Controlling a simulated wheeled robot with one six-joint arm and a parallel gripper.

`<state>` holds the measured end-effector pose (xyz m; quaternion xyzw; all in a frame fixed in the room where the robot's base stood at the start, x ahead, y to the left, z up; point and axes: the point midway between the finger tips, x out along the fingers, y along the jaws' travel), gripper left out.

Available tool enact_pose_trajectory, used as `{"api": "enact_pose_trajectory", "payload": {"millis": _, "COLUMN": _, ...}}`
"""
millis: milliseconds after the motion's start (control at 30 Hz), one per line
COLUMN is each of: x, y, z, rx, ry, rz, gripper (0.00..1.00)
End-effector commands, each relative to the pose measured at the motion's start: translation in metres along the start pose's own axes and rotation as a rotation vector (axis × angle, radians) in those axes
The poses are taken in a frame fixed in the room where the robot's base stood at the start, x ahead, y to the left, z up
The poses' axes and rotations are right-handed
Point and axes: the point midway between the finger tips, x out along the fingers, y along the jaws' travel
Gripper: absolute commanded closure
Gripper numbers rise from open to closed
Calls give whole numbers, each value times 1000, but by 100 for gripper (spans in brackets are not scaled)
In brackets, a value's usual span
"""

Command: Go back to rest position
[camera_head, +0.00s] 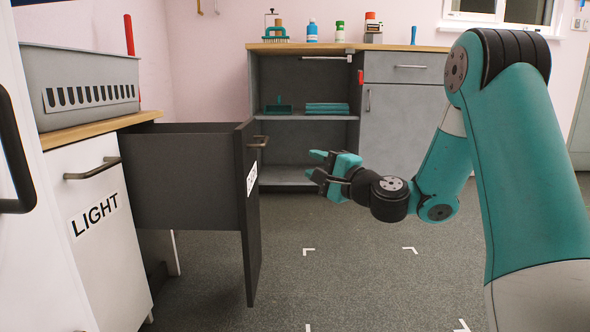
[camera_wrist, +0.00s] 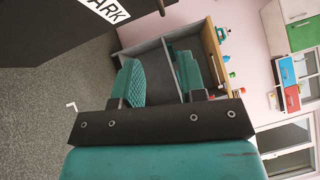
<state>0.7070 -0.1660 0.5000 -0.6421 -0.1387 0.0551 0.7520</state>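My gripper (camera_head: 316,164) is in the middle of the head view, held in the air to the right of the open dark drawer (camera_head: 181,183). Its fingers are apart with nothing between them. The wrist view also shows the two teal fingers of my gripper (camera_wrist: 162,80) spread with a gap. The drawer's front panel (camera_head: 250,215), with a handle (camera_head: 259,142), is close to the gripper's left but apart from it. In the wrist view the dark panel marked "ARK" (camera_wrist: 60,25) fills the upper left.
A white cabinet marked "LIGHT" (camera_head: 97,225) stands at left, with a grey basket (camera_head: 80,85) above. A grey cabinet (camera_head: 405,125) with bottles on top stands at the back. Its open shelf holds a teal stack (camera_head: 327,109). The floor (camera_head: 350,270) in front is clear.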

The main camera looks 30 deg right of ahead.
Motion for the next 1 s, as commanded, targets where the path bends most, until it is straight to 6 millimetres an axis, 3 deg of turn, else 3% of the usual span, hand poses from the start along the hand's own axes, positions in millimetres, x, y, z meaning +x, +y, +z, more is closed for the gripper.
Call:
{"api": "enact_pose_trajectory", "payload": {"millis": 167, "x": 0, "y": 0, "z": 1, "rx": -1, "ry": -2, "rz": 1, "gripper": 62}}
{"api": "enact_pose_trajectory", "payload": {"millis": 267, "x": 4, "y": -10, "z": 16, "rx": -28, "ry": -42, "rz": 19, "gripper": 62}}
{"api": "enact_pose_trajectory", "payload": {"millis": 367, "x": 11, "y": -30, "z": 59, "rx": -114, "ry": -158, "rz": 78, "gripper": 62}}
{"api": "enact_pose_trajectory", "payload": {"millis": 533, "x": 2, "y": -74, "z": 178, "rx": -395, "ry": -519, "rz": 259, "gripper": 62}}
{"api": "enact_pose_trajectory", "payload": {"millis": 600, "x": -15, "y": -87, "z": 220, "rx": -521, "ry": -670, "rz": 337, "gripper": 62}}
{"api": "enact_pose_trajectory", "payload": {"millis": 700, "x": -47, "y": -108, "z": 267, "rx": -695, "ry": -876, "rz": 443, "gripper": 62}}
{"api": "enact_pose_trajectory", "payload": {"millis": 800, "x": -85, "y": -131, "z": 300, "rx": -862, "ry": -1067, "rz": 546, "gripper": 62}}
{"api": "enact_pose_trajectory", "payload": {"millis": 1000, "x": -161, "y": -185, "z": 323, "rx": -1140, "ry": -1376, "rz": 742, "gripper": 62}}
